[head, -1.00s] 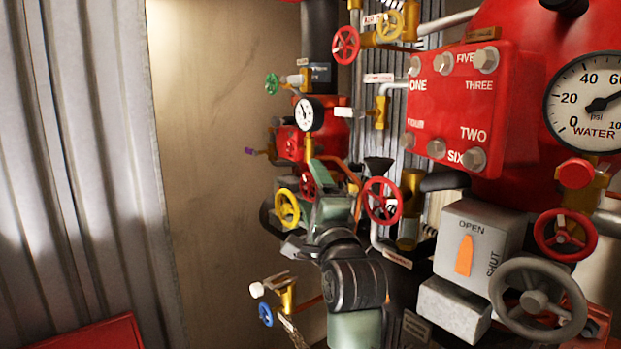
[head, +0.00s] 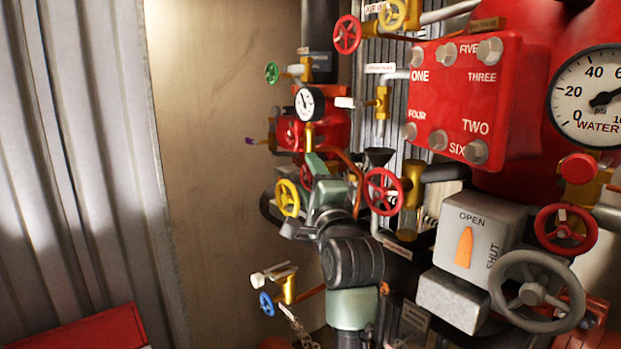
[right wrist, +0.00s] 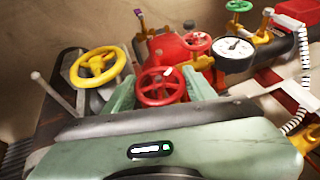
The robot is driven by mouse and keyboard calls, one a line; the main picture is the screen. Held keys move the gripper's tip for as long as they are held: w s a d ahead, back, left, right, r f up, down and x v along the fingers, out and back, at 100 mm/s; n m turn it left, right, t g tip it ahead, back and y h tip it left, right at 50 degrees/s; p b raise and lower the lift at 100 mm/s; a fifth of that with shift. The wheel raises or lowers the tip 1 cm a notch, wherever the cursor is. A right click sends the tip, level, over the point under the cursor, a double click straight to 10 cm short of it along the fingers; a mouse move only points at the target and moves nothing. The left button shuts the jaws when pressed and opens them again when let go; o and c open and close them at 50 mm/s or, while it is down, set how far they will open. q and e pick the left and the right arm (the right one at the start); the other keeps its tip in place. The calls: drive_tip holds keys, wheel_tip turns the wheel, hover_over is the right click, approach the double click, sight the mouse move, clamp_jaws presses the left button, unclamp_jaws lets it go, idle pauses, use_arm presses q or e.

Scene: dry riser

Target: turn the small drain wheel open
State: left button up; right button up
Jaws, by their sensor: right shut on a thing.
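A small red handwheel (right wrist: 160,86) sits between the green fingers of my right gripper (right wrist: 165,90) in the right wrist view. The gripper is shut on it. In the head view this wheel (head: 306,177) is partly hidden behind a finger of my right gripper (head: 317,172). I cannot read a label that names it as the drain wheel, and its turn position is unclear. My left gripper is not in view.
A yellow handwheel (head: 287,197) stands close left of my gripper, and a larger red wheel (head: 383,191) close right. A small gauge (head: 309,104) is above. A grey box with an orange lever (head: 464,247) and grey wheel (head: 533,293) stand at right. Bare wall (head: 205,150) lies left.

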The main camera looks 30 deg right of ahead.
drive_tip(key=shift+r+n+g+y, duration=0.25)
drive_tip(key=shift+n+g+y, duration=0.3)
drive_tip(key=shift+g, duration=0.55)
drive_tip(key=g, duration=0.2)
drive_tip(key=n+g+y, duration=0.1)
drive_tip(key=g, duration=0.1)
drive_tip(key=shift+n, duration=0.25)
drive_tip(key=n+g, duration=0.1)
drive_tip(key=g, duration=0.3)
drive_tip(key=shift+f+n+g+y, duration=0.15)
drive_tip(key=shift+n+g+y, duration=0.2)
drive_tip(key=shift+g, duration=0.95)
drive_tip(key=o, duration=1.4)
drive_tip(key=shift+d, duration=0.1)
